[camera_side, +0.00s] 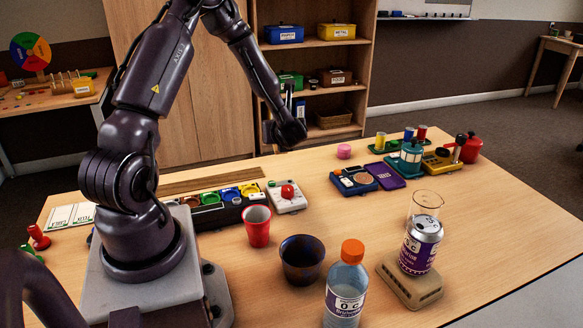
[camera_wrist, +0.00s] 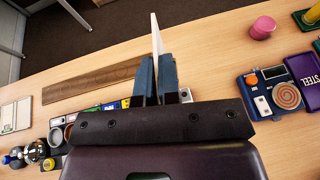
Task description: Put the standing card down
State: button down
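A thin white card (camera_wrist: 155,34) shows nearly edge-on in the wrist view and juts out past my fingertips. The two blue-grey fingers of my gripper (camera_wrist: 156,72) are close together on either side of it, and its lower part is hidden between them. In the side view my gripper (camera_side: 286,130) is above the back edge of the table, in front of the shelves. The card cannot be made out clearly there. A long brown wooden strip (camera_side: 205,181) lies flat on the table behind the coloured tray; it also shows in the wrist view (camera_wrist: 95,80).
White cards (camera_side: 70,216) lie flat at the table's left. A coloured tray (camera_side: 207,216), a red cup (camera_side: 257,226), a dark bowl (camera_side: 302,262), a bottle (camera_side: 346,290) and a can (camera_side: 420,245) stand nearer. A pink cylinder (camera_side: 344,151) stands at the back.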

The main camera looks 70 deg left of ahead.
jog(key=w+a+f, duration=0.2)
jog(key=a+f, duration=0.1)
jog(key=w+a+f+n+g, duration=0.1)
jog(key=w+a+f, duration=0.1)
jog(key=a+f, duration=0.1)
jog(key=w+a+f+g, duration=0.1)
jog(key=w+a+f, duration=0.2)
jog(key=a, duration=0.1)
jog(key=shift+w+a+f+n, duration=0.1)
jog(key=shift+f+n, duration=0.3)
jog(key=shift+a+f, duration=0.1)
jog(key=shift+f, duration=1.45)
jog(key=c, duration=1.3)
grip_release()
jog(key=shift+f, duration=0.15)
jog(key=shift+c, duration=0.2)
